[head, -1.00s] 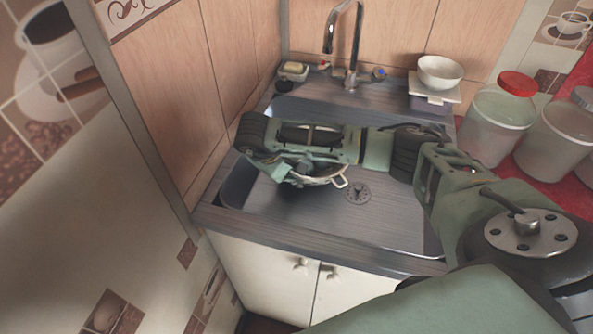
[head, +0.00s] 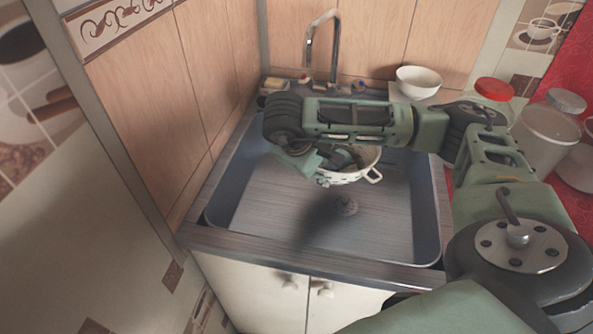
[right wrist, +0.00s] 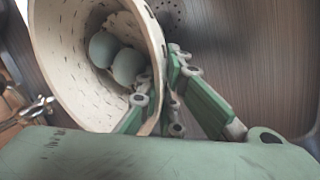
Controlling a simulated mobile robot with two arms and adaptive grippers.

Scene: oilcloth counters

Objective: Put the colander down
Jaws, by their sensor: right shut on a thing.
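The white colander (head: 350,176) hangs above the sink, partly hidden by my arm in the head view. It has small perforations and a loop handle on its right side. My right gripper (head: 322,172) is shut on its rim. In the right wrist view the colander (right wrist: 62,50) is tilted in the picture, with its rim between the fingers of the gripper (right wrist: 160,100). Two round grey-green things (right wrist: 115,56) lie inside it. My left gripper is not in view.
The metal sink (head: 385,230) is empty below the colander, with a drain (head: 346,205) in its floor. A tap (head: 309,45) stands behind. A white bowl (head: 418,79) and jars, one red-lidded (head: 494,89), stand to the right. A wooden wall (head: 150,90) bounds the left.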

